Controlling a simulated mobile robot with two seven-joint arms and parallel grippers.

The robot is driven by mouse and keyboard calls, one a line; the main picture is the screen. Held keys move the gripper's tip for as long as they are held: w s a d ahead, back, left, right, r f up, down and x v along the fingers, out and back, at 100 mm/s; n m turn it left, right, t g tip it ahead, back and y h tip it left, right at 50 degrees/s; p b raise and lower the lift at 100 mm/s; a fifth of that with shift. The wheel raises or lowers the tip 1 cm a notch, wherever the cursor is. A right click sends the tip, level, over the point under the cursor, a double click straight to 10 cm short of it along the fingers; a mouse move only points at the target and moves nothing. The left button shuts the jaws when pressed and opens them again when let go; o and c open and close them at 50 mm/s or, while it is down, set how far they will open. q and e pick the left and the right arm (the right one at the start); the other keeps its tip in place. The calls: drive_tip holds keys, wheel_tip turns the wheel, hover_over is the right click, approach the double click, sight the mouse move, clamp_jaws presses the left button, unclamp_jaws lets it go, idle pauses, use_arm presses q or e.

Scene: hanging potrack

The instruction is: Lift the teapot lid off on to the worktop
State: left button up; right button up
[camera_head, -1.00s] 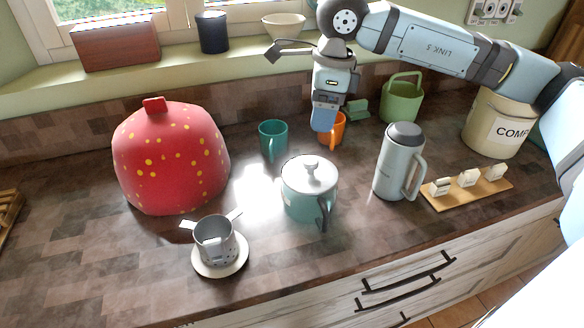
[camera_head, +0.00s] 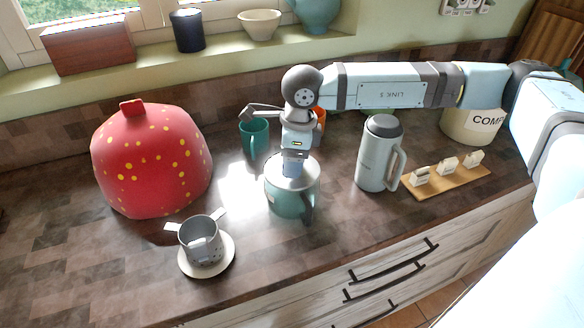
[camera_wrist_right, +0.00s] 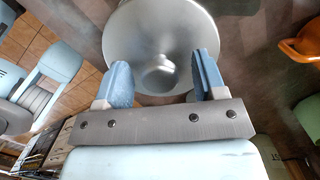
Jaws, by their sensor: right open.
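The teal teapot (camera_head: 290,202) stands on the dark worktop (camera_head: 120,262) in the middle of the head view, its dark handle toward the front right. Its silver-grey lid (camera_head: 308,178) is on the pot. My right gripper (camera_head: 293,172) points down just above the lid and hides the lid's knob in the head view. In the right wrist view the round lid (camera_wrist_right: 130,40) lies beyond the fingers, with its knob (camera_wrist_right: 160,78) between the two open blue fingertips (camera_wrist_right: 161,80). Whether the fingers touch the knob is unclear. My left gripper is not in view.
A red tea cosy (camera_head: 152,165) stands left. A grey strainer cup (camera_head: 201,240) sits on a saucer (camera_head: 226,262) front left. A grey flask (camera_head: 378,155) is close right of the teapot. A teal mug (camera_head: 254,138) and an orange mug (camera_head: 319,120) stand behind.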

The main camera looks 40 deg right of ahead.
drive_tip(key=c, duration=1.1)
drive_tip(key=shift+o, duration=0.2)
drive_tip(key=shift+r, duration=0.15)
